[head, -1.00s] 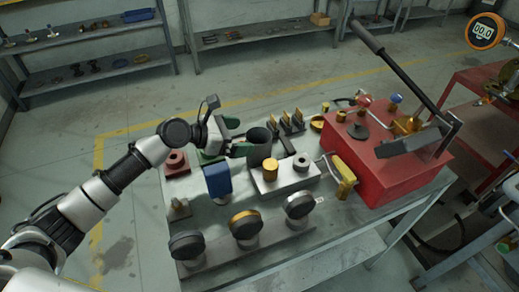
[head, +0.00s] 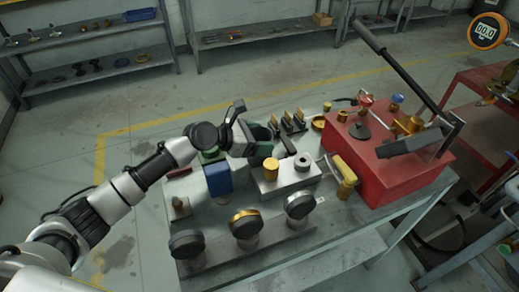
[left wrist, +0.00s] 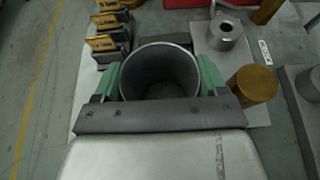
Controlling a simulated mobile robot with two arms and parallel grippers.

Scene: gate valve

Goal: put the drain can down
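The drain can is a dark grey open-topped cylinder; its inside (left wrist: 160,83) shows empty in the left wrist view. My left gripper (left wrist: 160,74) has its two green fingers on opposite sides of the can, both appearing to touch its wall. In the head view, my left gripper (head: 262,137) is over the bench behind the grey fixture block, and its body hides most of the can. The can's base is hidden, so I cannot tell whether it touches the bench top. My right gripper is not in view.
A grey block with a brass cylinder (head: 271,170) stands just in front of the can. Yellow-labelled pieces (head: 288,122) stand behind it. A blue item (head: 218,180) is at left, gauges (head: 245,223) in front, and a red pump box (head: 390,165) at right.

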